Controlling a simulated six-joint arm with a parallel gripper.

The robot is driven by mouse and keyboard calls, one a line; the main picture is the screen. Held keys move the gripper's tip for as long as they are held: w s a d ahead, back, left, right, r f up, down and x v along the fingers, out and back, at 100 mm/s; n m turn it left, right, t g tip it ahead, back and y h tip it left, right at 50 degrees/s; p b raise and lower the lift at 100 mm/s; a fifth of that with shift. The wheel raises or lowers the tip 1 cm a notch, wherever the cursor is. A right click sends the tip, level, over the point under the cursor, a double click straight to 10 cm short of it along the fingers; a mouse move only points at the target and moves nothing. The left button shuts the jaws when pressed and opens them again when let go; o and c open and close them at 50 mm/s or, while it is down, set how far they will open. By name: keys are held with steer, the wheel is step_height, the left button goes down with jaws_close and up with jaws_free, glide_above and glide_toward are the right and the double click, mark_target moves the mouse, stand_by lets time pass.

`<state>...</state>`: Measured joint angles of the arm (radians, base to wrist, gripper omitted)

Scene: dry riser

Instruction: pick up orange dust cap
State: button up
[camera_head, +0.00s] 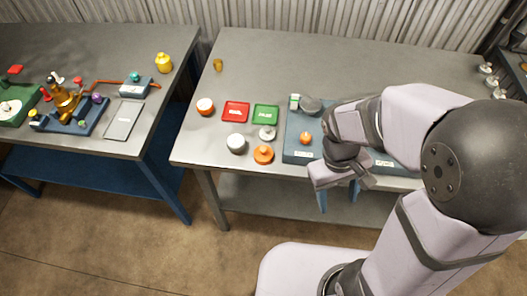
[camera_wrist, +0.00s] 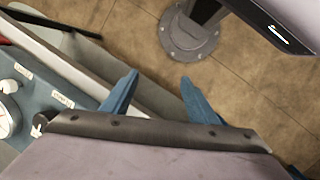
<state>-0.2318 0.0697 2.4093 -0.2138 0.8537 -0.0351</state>
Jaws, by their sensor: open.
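Several orange pieces show in the head view, and I cannot tell for sure which is the orange dust cap. An orange cap with a raised knob (camera_head: 263,154) lies near the front edge of the right table. A small orange piece (camera_head: 305,138) sits on the blue-grey board (camera_head: 290,152). An orange-and-white round piece (camera_head: 205,106) lies farther left. My gripper (camera_head: 338,196) is open, to the right of these pieces and out past the table's front edge. In the wrist view its blue fingers (camera_wrist: 158,80) are apart with only floor between them. No orange piece shows there.
A red tray (camera_head: 236,112) and a green tray (camera_head: 265,114) lie on the right table (camera_head: 330,55). A white round piece (camera_head: 236,143) stands beside the knobbed cap. My arm hides part of the board. The back of this table is mostly clear. A cluttered second table (camera_head: 60,50) stands left.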

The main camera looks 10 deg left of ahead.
steer(key=w+a+n+t+h, duration=0.1)
steer(key=w+a+n+h, duration=0.35)
steer(key=n, duration=0.35)
steer(key=n+t+h+p, duration=0.2)
steer(key=n+t+h, duration=0.1)
steer(key=n+t, duration=0.85)
glide_toward(260, 157)
steer(key=shift+n+g, duration=0.25)
steer(key=shift+g, duration=0.2)
steer(key=w+d, duration=0.1)
steer(key=d, duration=0.1)
steer(key=w+d+r, duration=0.1)
steer(key=d, duration=0.1)
steer(key=w+d+r, duration=0.1)
steer(key=d, duration=0.1)
steer(key=shift+w+d, duration=0.25)
steer(key=shift+w, duration=0.05)
steer(key=s+a+f+n+t, duration=0.1)
steer(key=a+f+n+t, duration=0.1)
steer(key=a+n, duration=0.1)
steer(key=s+a+f+n+t+y, duration=0.1)
steer(key=shift+s+a+f+n+b, duration=0.25)
steer(key=shift+s+n+b, duration=0.05)
steer(key=shift+s, duration=0.1)
steer(key=shift+r+p+x, duration=0.2)
steer(key=shift+p+x, duration=1.7)
steer(key=shift+x, duration=1.2)
steer(key=shift+w+d+f, duration=0.25)
steer(key=shift+w+d, duration=0.1)
steer(key=shift+w, duration=0.15)
